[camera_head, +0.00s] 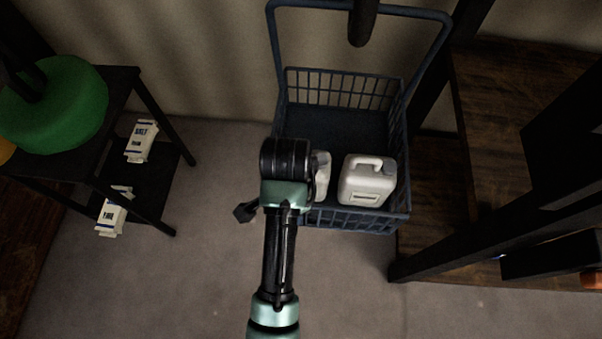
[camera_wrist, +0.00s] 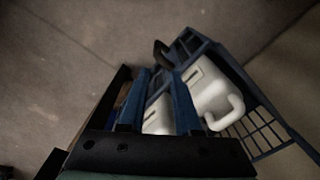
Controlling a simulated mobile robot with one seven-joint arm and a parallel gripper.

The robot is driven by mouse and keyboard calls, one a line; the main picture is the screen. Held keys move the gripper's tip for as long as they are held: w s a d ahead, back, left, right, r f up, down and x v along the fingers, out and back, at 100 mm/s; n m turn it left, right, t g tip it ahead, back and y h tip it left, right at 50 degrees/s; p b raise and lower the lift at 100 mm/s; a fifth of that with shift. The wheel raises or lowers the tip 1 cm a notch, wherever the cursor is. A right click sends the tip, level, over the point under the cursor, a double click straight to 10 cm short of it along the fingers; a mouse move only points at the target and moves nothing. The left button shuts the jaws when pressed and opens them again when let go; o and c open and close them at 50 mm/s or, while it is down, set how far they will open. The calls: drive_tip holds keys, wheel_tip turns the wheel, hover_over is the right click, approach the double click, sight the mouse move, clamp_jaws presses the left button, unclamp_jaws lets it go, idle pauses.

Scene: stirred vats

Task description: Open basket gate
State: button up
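The dark blue wire basket (camera_head: 398,180) stands on the floor with its tall handle raised at the back. Its low front panel (camera_head: 355,219) is upright, seemingly closed; in the wrist view the basket (camera_wrist: 262,98) is tilted across the right. A white jug (camera_head: 367,180) stands inside, and a second one (camera_head: 321,175) is partly hidden by my arm. In the wrist view my gripper (camera_wrist: 160,78) has two dark blue fingers apart, with part of a jug (camera_wrist: 158,115) showing between them. Contact with the basket cannot be told.
A dark shelf stand (camera_head: 100,165) at the left bears a green round vessel (camera_head: 60,105) and white boxes (camera_head: 142,141). A wooden shelf unit (camera_head: 490,130) stands close to the basket's right. Floor (camera_head: 350,285) in front of the basket is clear.

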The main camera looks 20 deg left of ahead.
drive_tip(key=shift+s+d, duration=0.1)
drive_tip(key=shift+s, duration=0.1)
wheel_tip(320, 180, down, 12)
drive_tip(key=shift+f+b, duration=0.25)
drive_tip(key=shift+b, duration=0.55)
clamp_jaws()
idle(1.0)
